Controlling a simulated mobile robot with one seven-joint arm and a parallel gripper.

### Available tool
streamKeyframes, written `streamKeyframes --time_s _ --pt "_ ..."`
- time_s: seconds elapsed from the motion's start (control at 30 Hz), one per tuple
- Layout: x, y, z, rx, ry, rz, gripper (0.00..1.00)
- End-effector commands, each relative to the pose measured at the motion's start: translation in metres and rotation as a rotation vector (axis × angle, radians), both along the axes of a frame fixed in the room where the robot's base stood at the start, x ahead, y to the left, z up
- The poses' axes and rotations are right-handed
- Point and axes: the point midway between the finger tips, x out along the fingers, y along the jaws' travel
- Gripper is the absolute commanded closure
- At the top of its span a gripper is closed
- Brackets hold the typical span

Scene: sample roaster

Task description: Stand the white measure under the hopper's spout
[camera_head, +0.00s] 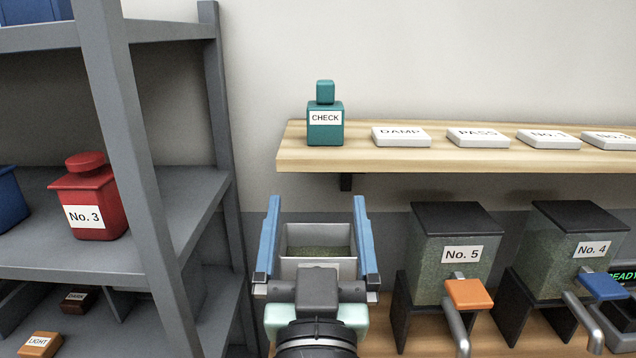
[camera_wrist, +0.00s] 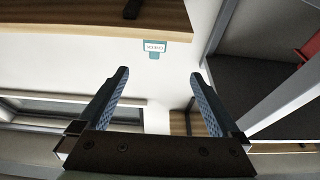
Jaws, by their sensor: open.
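My gripper (camera_head: 317,275) is open, its two blue-padded fingers spread and pointing away from the head camera. The wrist view shows the open fingers (camera_wrist: 160,95) with nothing held between them. A pale open-topped box with green contents (camera_head: 318,240) shows between the fingers in the head view; I cannot tell whether it is the white measure. Two hoppers with black lids stand to the right, No. 5 (camera_head: 443,255) with an orange handle (camera_head: 468,293) and No. 4 (camera_head: 568,250) with a blue handle (camera_head: 604,285).
A wooden wall shelf (camera_head: 455,157) above the hoppers holds a teal CHECK bottle (camera_head: 325,126) and several white label blocks. A grey rack (camera_head: 140,180) at left holds a red No. 3 canister (camera_head: 91,197). A wooden counter (camera_head: 375,335) lies under the hoppers.

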Motion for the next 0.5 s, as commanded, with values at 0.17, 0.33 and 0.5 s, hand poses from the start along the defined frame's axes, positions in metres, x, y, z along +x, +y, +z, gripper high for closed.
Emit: streamKeyframes --time_s 0.17,0.33,0.5 --pt "-0.050 -0.001 0.141 -0.003 -0.303 -0.003 0.01" --pt "-0.091 -0.002 0.201 -0.007 -0.453 -0.005 0.01" --pt "-0.103 -0.001 0.215 -0.009 -0.492 -0.006 0.01"
